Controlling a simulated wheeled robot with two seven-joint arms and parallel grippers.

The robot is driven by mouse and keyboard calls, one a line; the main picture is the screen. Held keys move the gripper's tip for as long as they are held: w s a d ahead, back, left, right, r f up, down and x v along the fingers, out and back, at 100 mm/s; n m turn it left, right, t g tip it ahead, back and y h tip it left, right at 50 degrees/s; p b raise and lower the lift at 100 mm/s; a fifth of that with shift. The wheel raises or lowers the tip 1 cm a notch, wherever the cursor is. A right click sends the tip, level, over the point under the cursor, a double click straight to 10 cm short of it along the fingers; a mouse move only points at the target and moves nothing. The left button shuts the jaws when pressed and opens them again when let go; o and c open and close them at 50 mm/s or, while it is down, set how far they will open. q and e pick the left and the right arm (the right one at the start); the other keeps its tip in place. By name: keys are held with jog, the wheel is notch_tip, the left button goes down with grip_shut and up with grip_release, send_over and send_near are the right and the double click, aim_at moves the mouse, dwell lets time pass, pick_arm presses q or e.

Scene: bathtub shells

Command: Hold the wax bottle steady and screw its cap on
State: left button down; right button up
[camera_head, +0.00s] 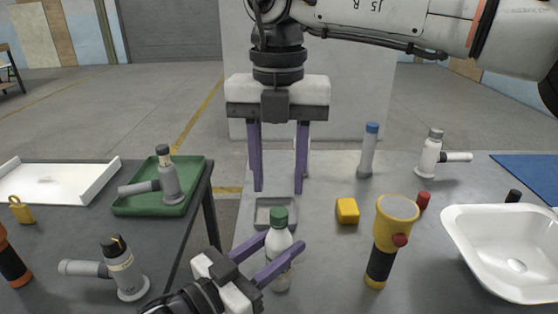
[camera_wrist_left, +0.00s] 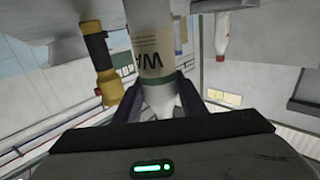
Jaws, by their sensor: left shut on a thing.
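I cannot tell how tight the cap is. My left gripper (camera_head: 275,257) is shut on the bottle, its purple fingers on either side of the body. The left wrist view, upside down, shows the labelled bottle (camera_wrist_left: 154,45) between the fingers (camera_wrist_left: 158,90); the cap is hidden there. My right gripper (camera_head: 279,188) is open and empty, pointing down above and apart from the cap.
A shallow grey tray (camera_head: 262,217) lies behind the bottle. A yellow block (camera_head: 347,211) and a yellow-black flashlight (camera_head: 383,250) stand to the right, then a white basin (camera_head: 462,240). A blue-capped tube (camera_head: 368,155) stands behind. The left table holds a green tray (camera_head: 125,208).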

aim_at(279, 211)
jog(key=n, duration=0.4)
jog(key=shift+r+n, duration=0.15)
jog(key=shift+n, duration=0.15)
jog(key=n, duration=0.4)
jog(key=shift+r, duration=0.1)
jog(key=n, duration=0.4)
jog(key=shift+r+n, duration=0.15)
jog(key=shift+n, duration=0.25)
jog(key=n, duration=0.4)
jog(key=shift+r, duration=0.15)
jog(key=n, duration=0.4)
jog(key=shift+r, duration=0.1)
jog(key=n, duration=0.4)
jog(key=shift+r+n, duration=0.15)
jog(key=shift+n, duration=0.25)
jog(key=n, duration=0.6)
jog(key=shift+r+n, duration=0.15)
jog(key=shift+n, duration=0.15)
jog(key=shift+f, duration=4)
